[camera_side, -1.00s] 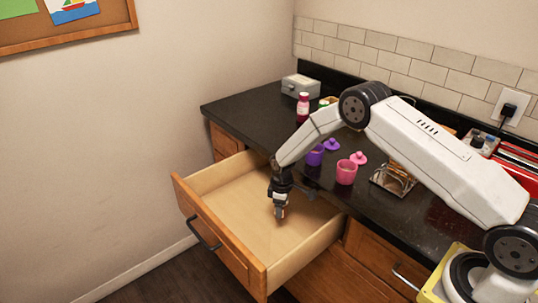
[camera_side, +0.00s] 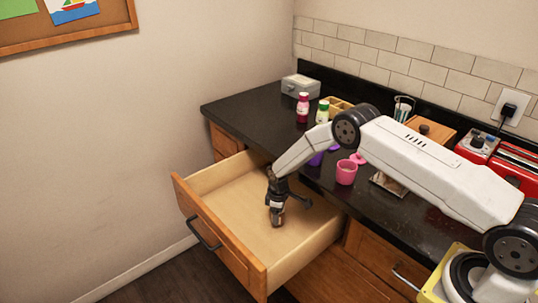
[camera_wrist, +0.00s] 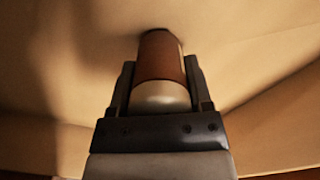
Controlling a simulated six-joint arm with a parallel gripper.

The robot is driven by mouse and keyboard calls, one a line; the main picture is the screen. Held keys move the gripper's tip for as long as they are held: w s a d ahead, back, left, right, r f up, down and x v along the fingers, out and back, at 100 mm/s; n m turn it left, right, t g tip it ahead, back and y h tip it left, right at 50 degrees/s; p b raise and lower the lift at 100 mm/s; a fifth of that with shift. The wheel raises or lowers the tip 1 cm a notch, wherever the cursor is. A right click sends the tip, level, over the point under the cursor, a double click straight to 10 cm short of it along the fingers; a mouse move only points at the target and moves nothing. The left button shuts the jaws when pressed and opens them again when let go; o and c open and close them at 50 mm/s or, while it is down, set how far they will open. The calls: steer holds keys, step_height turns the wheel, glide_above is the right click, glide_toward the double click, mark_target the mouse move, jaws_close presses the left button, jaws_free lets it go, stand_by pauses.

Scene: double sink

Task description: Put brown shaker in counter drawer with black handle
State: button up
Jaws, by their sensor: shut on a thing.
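The counter drawer with the black handle (camera_side: 206,234) is pulled open, with its bare wooden floor (camera_side: 245,205) showing. My gripper (camera_side: 277,217) is down inside the drawer, low over its floor. In the wrist view my gripper (camera_wrist: 160,92) is shut on the brown shaker (camera_wrist: 161,57), with a finger on each side of its brown body and its pale end toward the camera. The shaker's far end is close to the drawer floor; I cannot tell if it touches. In the side view the shaker is mostly hidden by the gripper.
The black counter holds a grey box (camera_side: 301,87), a dark pink bottle (camera_side: 303,107), a green-and-white bottle (camera_side: 322,111), a pink cup (camera_side: 346,172) and a red toaster (camera_side: 512,165). The drawer is otherwise empty. Its side walls stand around my gripper.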

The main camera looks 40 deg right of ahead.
steer(key=shift+f, duration=0.2)
steer(key=o, duration=1.3)
step_height(320, 180, up, 12)
steer(key=shift+f, duration=0.1)
steer(key=shift+r, duration=0.2)
stand_by(0.5)
